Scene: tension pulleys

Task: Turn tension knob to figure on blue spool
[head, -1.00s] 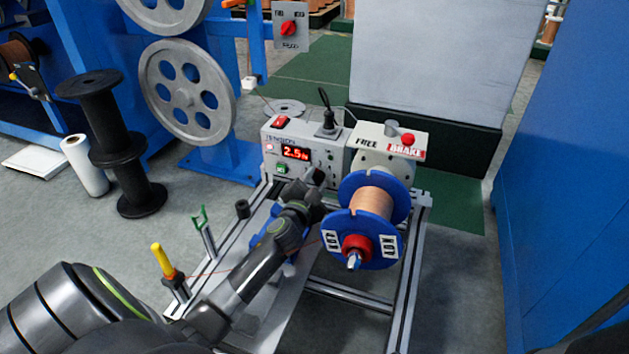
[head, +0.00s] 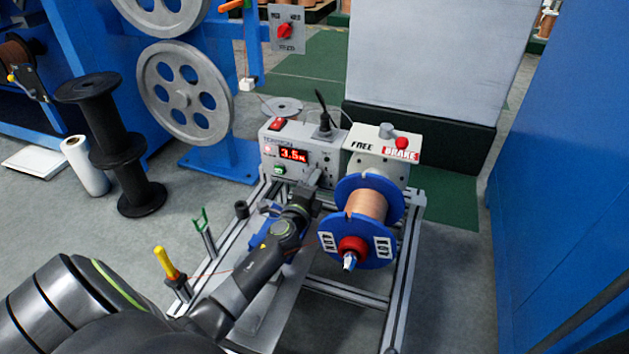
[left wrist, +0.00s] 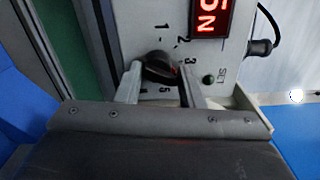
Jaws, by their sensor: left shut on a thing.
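My left gripper (head: 314,182) reaches the front of the grey tension box (head: 325,158). In the left wrist view its two fingers (left wrist: 160,84) are shut on a dark round knob (left wrist: 160,66), one on each side. Printed numbers ring the knob; 1, 2, 3 and 5 show, and part of the dial is hidden. The red display (head: 293,154) seems to read 3.5, its last digit not certain. The blue spool (head: 376,228) of copper wire sits right of the box. My right gripper is not in view.
A unit marked FREE and BRAKE (head: 385,145) with a red button stands behind the spool. A yellow-topped post (head: 163,262) and a green guide (head: 200,220) stand on the left of the metal frame (head: 405,262). A black reel (head: 118,150) stands on the floor.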

